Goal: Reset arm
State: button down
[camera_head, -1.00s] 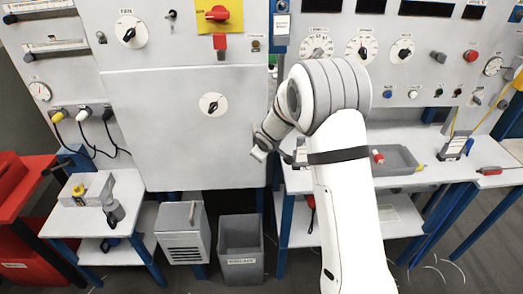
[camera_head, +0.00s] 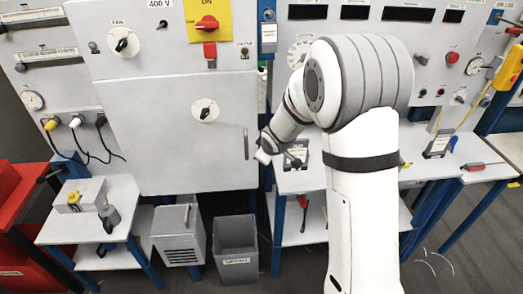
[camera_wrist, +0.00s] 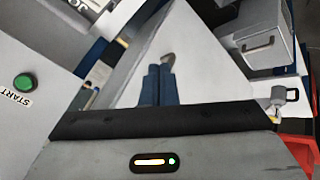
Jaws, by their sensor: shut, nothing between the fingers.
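My gripper (camera_head: 263,156) is at the end of my white and grey arm, in front of the lower right edge of the large grey cabinet door (camera_head: 170,140) in the head view. Its fingers are too small to judge there. In the wrist view, the two blue fingers of my gripper (camera_wrist: 158,68) lie side by side, shut with nothing between them. A small grey piece shows just beyond their tips; I cannot tell what it is or whether they touch it. My arm hides part of the control panel and the right worktable.
The door has a vertical handle (camera_head: 245,143). A side table (camera_head: 90,222) stands at the left, with a red cabinet (camera_head: 20,200) beside it. A grey bin (camera_head: 236,250) and a grey box (camera_head: 178,232) stand below. The right worktable (camera_head: 445,175) holds tools.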

jog(key=shift+s+d+r, duration=0.25)
jog(key=shift+s+r, duration=0.05)
jog(key=shift+r, duration=0.2)
jog(key=s+d+r+m+g+h+b, duration=0.1)
jog(key=s+d+r+m, duration=0.25)
jog(key=s, duration=0.35)
jog(key=s+d+r+m+h+b, duration=0.1)
jog(key=s+d+r+m+b, duration=0.1)
jog(key=s+d+r, duration=0.4)
jog(key=s+m+g+b, duration=0.2)
jog(key=s+m, duration=0.3)
jog(key=s, duration=1.5)
jog(key=shift+f+g+y, duration=0.15)
jog(key=shift+g+y, duration=0.25)
jog(key=shift+g, duration=0.1)
